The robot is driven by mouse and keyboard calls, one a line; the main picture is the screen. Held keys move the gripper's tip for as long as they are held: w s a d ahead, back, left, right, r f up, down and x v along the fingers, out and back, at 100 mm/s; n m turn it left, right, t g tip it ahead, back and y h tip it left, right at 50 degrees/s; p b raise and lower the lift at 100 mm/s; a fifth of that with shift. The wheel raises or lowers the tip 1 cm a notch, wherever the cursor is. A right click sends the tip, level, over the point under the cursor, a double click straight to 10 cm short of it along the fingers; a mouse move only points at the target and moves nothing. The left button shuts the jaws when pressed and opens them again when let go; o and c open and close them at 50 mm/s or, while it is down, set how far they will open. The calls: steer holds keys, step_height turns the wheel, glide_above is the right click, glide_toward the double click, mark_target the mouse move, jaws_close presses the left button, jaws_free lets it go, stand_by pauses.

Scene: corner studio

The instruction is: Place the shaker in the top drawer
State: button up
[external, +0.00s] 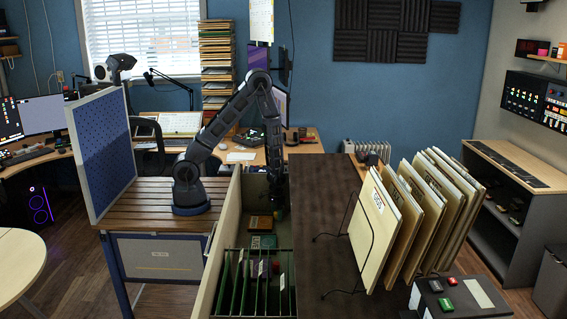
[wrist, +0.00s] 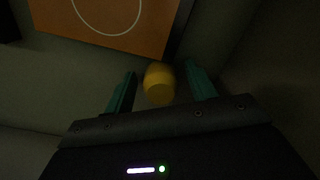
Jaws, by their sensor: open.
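My gripper (external: 278,203) reaches down into the open drawer (external: 226,254), near its far end. In the wrist view its two green fingers are apart, with a rounded yellow thing (wrist: 158,84), which looks like the shaker, between them. I see a gap on both sides of the yellow thing, so the fingers do not appear to press on it. The light is dim there, and I cannot tell what it rests on. In the external view the gripper and the drawer hide most of it.
An orange-brown flat box with a white circle (wrist: 110,18) lies just beyond the fingers. Several green dividers (external: 258,284) fill the drawer's near end. The drawer's walls are close around the arm. A wire rack (external: 345,240) and large sleeves (external: 384,222) stand on the dark top at right.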

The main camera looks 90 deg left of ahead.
steer(key=s+d+r+m+t, duration=0.1)
steer(key=s+d+r, duration=0.1)
steer(key=r, duration=0.9)
steer(key=s+d+r+m+t, duration=0.1)
steer(key=d+r, duration=0.1)
steer(key=r, duration=1)
steer(key=s+d+r+m, duration=0.1)
steer(key=s+d+r, duration=0.1)
steer(key=r, duration=0.9)
steer(key=s+d+r+m+t, duration=0.2)
steer(key=s+r, duration=1.1)
steer(key=s, duration=0.1)
steer(key=shift+s+d+t, duration=0.2)
steer(key=shift+d+t, duration=0.05)
steer(key=shift+t, duration=0.05)
steer(key=shift+o, duration=0.4)
